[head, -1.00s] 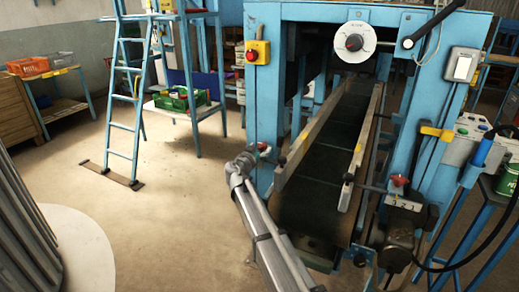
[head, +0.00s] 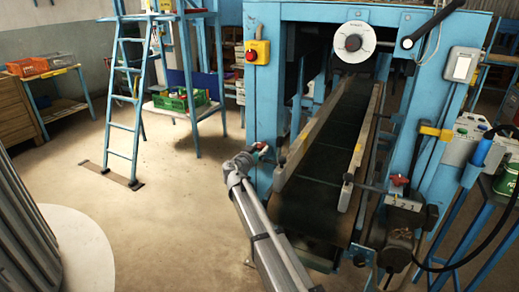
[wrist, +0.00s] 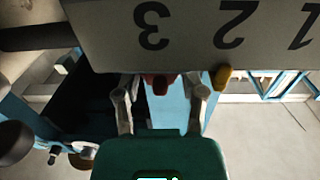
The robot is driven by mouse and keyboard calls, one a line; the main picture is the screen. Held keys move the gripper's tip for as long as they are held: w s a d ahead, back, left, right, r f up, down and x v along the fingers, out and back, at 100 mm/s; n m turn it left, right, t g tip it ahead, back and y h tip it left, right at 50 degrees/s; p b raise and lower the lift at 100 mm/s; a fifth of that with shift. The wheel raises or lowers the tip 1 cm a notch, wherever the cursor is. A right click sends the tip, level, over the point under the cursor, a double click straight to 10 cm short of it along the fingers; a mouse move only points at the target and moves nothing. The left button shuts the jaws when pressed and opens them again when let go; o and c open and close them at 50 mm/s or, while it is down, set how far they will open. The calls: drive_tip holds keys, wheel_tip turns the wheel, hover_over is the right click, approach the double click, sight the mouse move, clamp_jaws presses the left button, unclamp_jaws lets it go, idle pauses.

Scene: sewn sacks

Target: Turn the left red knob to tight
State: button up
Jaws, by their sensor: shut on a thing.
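The left red knob (head: 262,147) is on the left side of the blue machine, at the outer end of the left guide rail. My gripper (head: 256,153) is at it, reaching up from below. In the wrist view my two grey fingers (wrist: 160,88) stand either side of the red knob (wrist: 161,83) and are shut on it. Part of the knob is hidden behind a grey plate (wrist: 195,35) marked 1, 2, 3, seen upside down. A yellow pointer (wrist: 222,77) sticks out under the 2, just right of the fingers. A second red knob (head: 398,180) is on the right side.
A dark belt (head: 322,175) runs between the two guide rails (head: 325,130). The blue frame post (head: 262,100) rises close to my gripper, with a red button on a yellow box (head: 257,52). The floor (head: 165,215) to the left is clear.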

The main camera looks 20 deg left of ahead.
drive_tip(key=shift+w+a, duration=0.1)
drive_tip(key=shift+w+a+m+g+h, duration=0.1)
drive_tip(key=shift+a+m+g+h, duration=0.1)
drive_tip(key=shift+m+h, duration=0.65)
drive_tip(key=shift+a+m+g+h, duration=0.15)
drive_tip(key=shift+m+h, duration=0.3)
drive_tip(key=shift+h, duration=0.7)
drive_tip(key=m+g+h, duration=0.2)
drive_tip(key=h, duration=0.1)
drive_tip(key=m+g+h, duration=0.1)
drive_tip(key=m+h, duration=0.1)
drive_tip(key=shift+w+a, duration=0.2)
drive_tip(key=shift+w, duration=0.05)
drive_tip(key=m+g+h, duration=0.1)
drive_tip(key=g+h, duration=0.1)
drive_tip(key=m+g+h, duration=0.1)
drive_tip(key=m+g, duration=0.1)
drive_tip(key=shift+w+a+h, duration=0.1)
drive_tip(key=shift+w+h, duration=0.1)
drive_tip(key=shift+h, duration=0.2)
drive_tip(key=shift+m+g+h, duration=0.6)
drive_tip(key=shift+m+g, duration=0.3)
drive_tip(key=shift+g, duration=0.25)
drive_tip(key=shift+d, duration=0.2)
drive_tip(key=o, duration=1.1)
drive_tip(key=shift+o, duration=0.2)
drive_tip(key=shift+s+a, duration=0.1)
drive_tip(key=shift+a, duration=0.15)
drive_tip(key=shift+v, duration=3.55)
